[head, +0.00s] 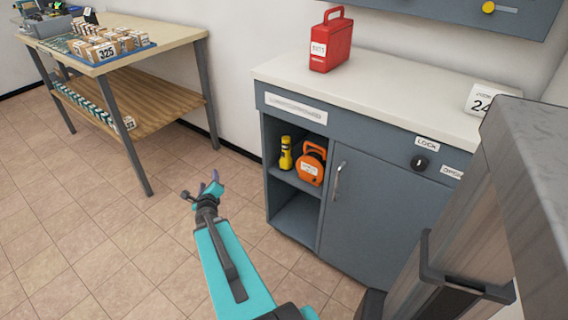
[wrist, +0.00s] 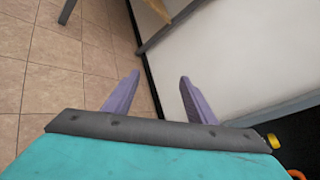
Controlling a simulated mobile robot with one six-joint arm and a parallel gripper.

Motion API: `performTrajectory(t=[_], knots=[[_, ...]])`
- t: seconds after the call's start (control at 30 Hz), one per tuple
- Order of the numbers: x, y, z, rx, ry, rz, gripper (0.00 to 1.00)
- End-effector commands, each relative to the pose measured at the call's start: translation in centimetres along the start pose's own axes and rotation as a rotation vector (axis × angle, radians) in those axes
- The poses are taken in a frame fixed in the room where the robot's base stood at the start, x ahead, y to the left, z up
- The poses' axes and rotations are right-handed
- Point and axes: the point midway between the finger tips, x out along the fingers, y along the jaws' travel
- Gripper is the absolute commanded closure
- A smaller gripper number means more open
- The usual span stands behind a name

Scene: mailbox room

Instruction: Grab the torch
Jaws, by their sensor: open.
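The torch (head: 286,154) is yellow with a dark band. It stands upright on the upper shelf of the open compartment in the grey cabinet (head: 357,210), left of an orange case. In the wrist view, a small yellow piece that looks like the torch (wrist: 272,140) shows at the right edge. My gripper (head: 212,187) is open and empty, in front and to the left of the cabinet, apart from the torch. Its two purple fingers (wrist: 152,95) also show in the wrist view, spread apart over floor and wall.
The orange case (head: 311,163) stands close beside the torch. The compartment's frame and shelf bound the space around them. The cabinet door with a handle (head: 338,182) is shut. A red can (head: 331,42) stands on the countertop. A wooden table (head: 150,50) is at left. The tiled floor between is clear.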

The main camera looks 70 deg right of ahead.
Motion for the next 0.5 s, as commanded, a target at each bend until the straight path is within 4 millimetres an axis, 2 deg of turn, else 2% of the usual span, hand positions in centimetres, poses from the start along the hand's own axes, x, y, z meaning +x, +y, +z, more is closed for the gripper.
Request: performTrajectory(t=[0.03,0.1,0.2,0.3,0.4,0.5], knots=[[0.9,-3.0,-1.8,0.098,0.016,-0.089,0.49],[1.3,-7.5,-3.7,0.242,0.03,-0.214,0.49],[1.0,-13.4,-6.7,0.432,0.038,-0.389,0.49],[0.1,-18.2,-9.4,0.585,0.032,-0.54,0.49],[-0.9,-21.4,-11.6,0.695,0.022,-0.652,0.49],[-1.6,-23.3,-12.7,0.758,0.012,-0.718,0.49]])
